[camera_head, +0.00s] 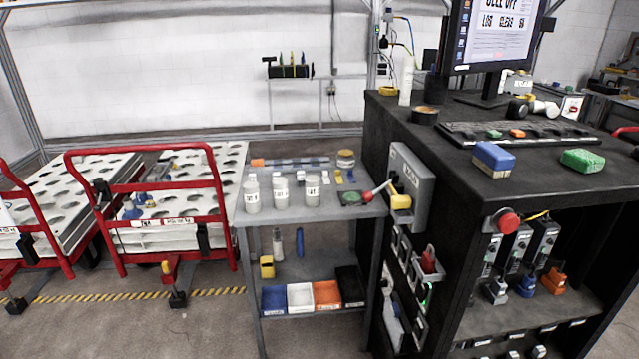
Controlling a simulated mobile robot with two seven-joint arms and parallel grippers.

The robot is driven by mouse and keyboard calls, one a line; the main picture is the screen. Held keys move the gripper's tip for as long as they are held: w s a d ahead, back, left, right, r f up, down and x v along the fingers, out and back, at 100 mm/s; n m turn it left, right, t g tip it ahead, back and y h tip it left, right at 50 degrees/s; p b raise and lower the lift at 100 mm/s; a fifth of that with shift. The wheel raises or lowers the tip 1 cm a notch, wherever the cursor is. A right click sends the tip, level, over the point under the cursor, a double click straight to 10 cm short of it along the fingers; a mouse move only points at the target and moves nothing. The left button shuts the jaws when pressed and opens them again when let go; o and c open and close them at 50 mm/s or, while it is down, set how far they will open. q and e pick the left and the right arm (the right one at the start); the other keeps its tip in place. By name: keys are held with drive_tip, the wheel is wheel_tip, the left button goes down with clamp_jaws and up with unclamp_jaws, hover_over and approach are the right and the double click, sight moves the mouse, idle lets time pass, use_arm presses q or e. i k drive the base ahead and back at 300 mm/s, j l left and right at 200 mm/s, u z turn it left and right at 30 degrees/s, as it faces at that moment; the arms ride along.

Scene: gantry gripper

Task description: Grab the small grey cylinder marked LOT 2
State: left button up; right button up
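Three small grey cylinders stand upright in a row on the top shelf of the grey cart (340,211). They are the left cylinder (252,198), the middle cylinder (282,193) and the right cylinder (312,191). Each has a white label with dark marks. The print is too small for me to tell for sure which one reads LOT 2. The cylinders stand apart from each other, and nothing touches them from above. Neither of my grippers shows in the head view.
A red-tipped tool (372,194) lies to the right, by the black workbench (440,170). Red-railed carts (150,235) stand left.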

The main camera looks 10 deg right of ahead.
sight(313, 182)
drive_tip(key=z, duration=0.45)
drive_tip(key=i+j+z, duration=0.1)
drive_tip(key=z, duration=0.3)
drive_tip(key=j+z, duration=0.2)
drive_tip(key=z, duration=0.25)
drive_tip(key=j+z, duration=0.35)
drive_tip(key=j, duration=0.15)
drive_tip(key=i+j+z, duration=0.1)
drive_tip(key=j+z, duration=0.25)
drive_tip(key=j, duration=0.15)
drive_tip(key=j+z, duration=0.15)
drive_tip(key=j, duration=0.4)
drive_tip(key=k+j+z, duration=0.15)
drive_tip(key=j, duration=0.35)
